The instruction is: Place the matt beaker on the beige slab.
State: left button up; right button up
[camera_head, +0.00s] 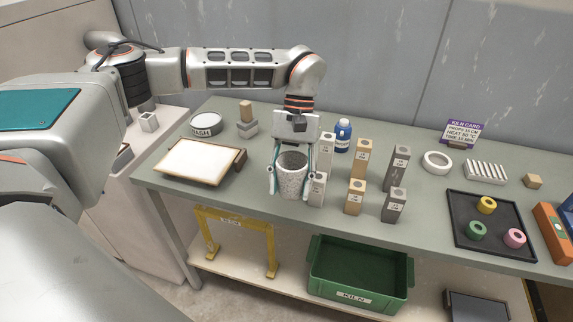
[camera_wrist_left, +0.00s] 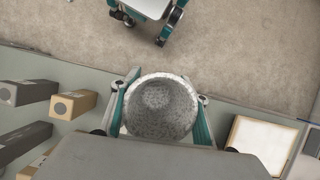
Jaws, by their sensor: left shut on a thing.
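The matt beaker (camera_head: 292,177) is speckled grey-white, open at the top and about upright. My left gripper (camera_head: 296,186) is shut on it, with a teal finger on each side. The left wrist view looks into the beaker's mouth (camera_wrist_left: 161,107). The beaker is near the table's front edge; its height above the top is hard to judge. The beige slab (camera_head: 200,161) lies to its left with a clear top, and shows in the left wrist view (camera_wrist_left: 262,142). My right gripper (camera_wrist_left: 150,22) is partly in view over the floor, its jaw opening unclear.
Several labelled wooden and grey blocks (camera_head: 355,197) stand close right of the beaker, with a blue bottle (camera_head: 343,136) behind. A round tin (camera_head: 205,125) stands behind the slab. A black tray (camera_head: 480,245) with coloured rings is at right. A green crate (camera_head: 340,275) sits below.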

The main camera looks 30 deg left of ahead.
aim_at(205, 161)
jog(key=i+j+u, duration=0.15)
jog(key=u, duration=0.2)
jog(key=i+j+u, duration=0.2)
jog(key=u, duration=0.2)
jog(key=i+j+u, duration=0.2)
jog(key=u, duration=0.15)
